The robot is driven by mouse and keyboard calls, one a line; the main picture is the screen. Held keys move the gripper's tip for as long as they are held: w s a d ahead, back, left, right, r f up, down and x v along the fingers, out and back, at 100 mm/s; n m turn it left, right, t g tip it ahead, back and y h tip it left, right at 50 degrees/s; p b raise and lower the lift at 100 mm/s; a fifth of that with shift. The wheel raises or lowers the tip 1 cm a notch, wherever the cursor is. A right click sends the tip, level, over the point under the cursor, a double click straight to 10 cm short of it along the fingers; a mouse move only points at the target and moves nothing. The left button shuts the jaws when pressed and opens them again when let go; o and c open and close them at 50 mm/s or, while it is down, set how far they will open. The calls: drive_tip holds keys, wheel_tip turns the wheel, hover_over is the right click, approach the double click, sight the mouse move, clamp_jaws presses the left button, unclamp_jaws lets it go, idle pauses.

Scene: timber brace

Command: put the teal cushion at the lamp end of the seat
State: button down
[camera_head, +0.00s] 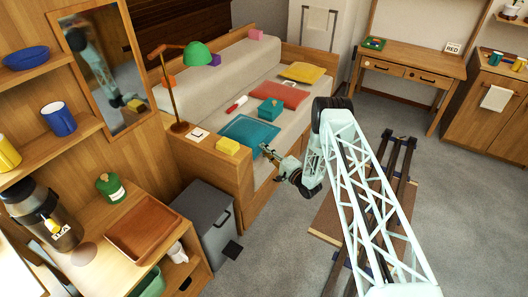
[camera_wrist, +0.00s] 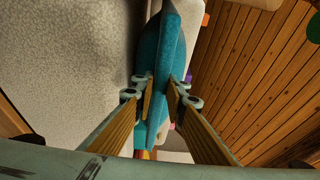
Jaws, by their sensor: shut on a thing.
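The teal cushion (camera_head: 248,131) is at the lamp end of the seat (camera_head: 262,172), close beside the wooden end panel. My gripper (camera_head: 266,150) is shut on the cushion's near right edge. In the wrist view the cushion (camera_wrist: 168,60) shows edge-on between the two fingers of my gripper (camera_wrist: 162,88). I cannot tell whether the cushion touches the seat. The lamp with a green shade (camera_head: 197,53) stands on the wooden ledge at the left end of the seat.
A teal box (camera_head: 270,109), a red-and-white item (camera_head: 237,103), a red cushion (camera_head: 281,94) and a yellow cushion (camera_head: 302,72) lie farther along the seat. A grey bin (camera_head: 205,222) stands below.

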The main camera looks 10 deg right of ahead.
drive_tip(key=shift+f, duration=0.3)
drive_tip(key=c, duration=2.6)
unclamp_jaws()
drive_tip(key=shift+r, duration=0.15)
drive_tip(key=p+v, duration=0.2)
drive_tip(key=v, duration=1)
drive_tip(key=shift+w+r, duration=0.15)
